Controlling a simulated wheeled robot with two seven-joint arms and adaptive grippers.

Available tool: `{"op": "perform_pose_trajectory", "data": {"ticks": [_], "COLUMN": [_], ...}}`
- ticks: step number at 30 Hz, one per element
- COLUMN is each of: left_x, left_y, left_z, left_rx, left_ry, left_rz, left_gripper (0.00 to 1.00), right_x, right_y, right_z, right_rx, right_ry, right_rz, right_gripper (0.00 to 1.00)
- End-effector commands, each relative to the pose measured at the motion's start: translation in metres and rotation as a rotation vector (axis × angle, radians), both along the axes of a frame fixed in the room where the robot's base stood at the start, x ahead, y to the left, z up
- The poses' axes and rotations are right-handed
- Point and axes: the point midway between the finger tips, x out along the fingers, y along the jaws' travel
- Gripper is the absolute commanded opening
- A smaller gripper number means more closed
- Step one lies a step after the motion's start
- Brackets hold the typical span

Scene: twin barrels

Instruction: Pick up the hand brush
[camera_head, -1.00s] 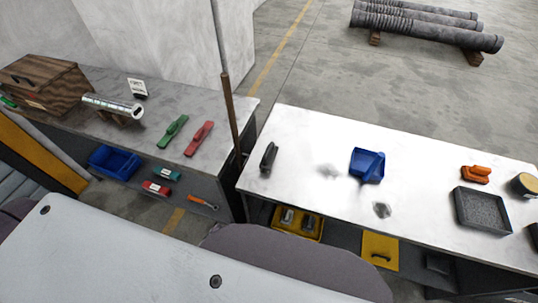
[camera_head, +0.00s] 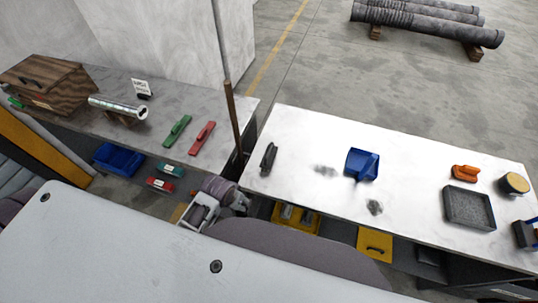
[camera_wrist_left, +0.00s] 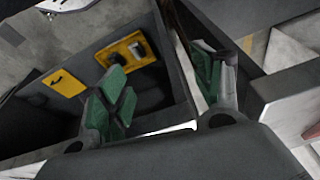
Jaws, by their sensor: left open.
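A dark, elongated item that looks like the hand brush (camera_head: 268,158) lies near the left end of the white table (camera_head: 310,140). Its bristles are too small to make out. My left gripper (camera_head: 240,201) is low at the table's front left corner, in front of and below this item, and apart from it. In the left wrist view my left gripper (camera_wrist_left: 163,88) shows two green-padded fingers spread apart with nothing between them. The brush is not recognisable in that view. My right gripper is not in view.
A blue dustpan (camera_head: 362,164), an orange item (camera_head: 465,173) and a dark tray (camera_head: 470,208) are on the white table. A thin pole (camera_head: 234,118) stands at the gap beside the grey bench (camera_head: 165,103).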

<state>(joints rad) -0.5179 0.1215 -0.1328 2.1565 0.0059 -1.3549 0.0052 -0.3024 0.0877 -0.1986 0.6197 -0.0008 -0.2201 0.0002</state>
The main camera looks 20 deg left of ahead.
Motion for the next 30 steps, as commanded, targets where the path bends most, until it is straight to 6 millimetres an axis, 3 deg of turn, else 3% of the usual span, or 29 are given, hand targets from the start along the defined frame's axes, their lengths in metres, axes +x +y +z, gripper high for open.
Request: {"op": "perform_pose_trajectory", "data": {"ticks": [3,12,20,30], "left_x": [0.002,0.01,0.026,0.062], "left_y": [-0.002,-0.009,-0.018,-0.03], "left_z": [0.032,0.094,0.114,0.127], "left_rx": [-0.007,-0.041,-0.075,-0.123], "left_ry": [-0.007,0.001,0.029,0.087], "left_rz": [0.003,0.014,0.024,0.039], "left_gripper": [0.66,0.66,0.66,0.66], "right_x": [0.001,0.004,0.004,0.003], "right_y": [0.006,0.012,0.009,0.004], "right_z": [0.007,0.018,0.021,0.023], "right_rx": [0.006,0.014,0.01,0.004], "right_ry": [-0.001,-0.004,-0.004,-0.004], "right_rz": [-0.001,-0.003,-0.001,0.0], "right_gripper": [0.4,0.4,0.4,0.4]}}
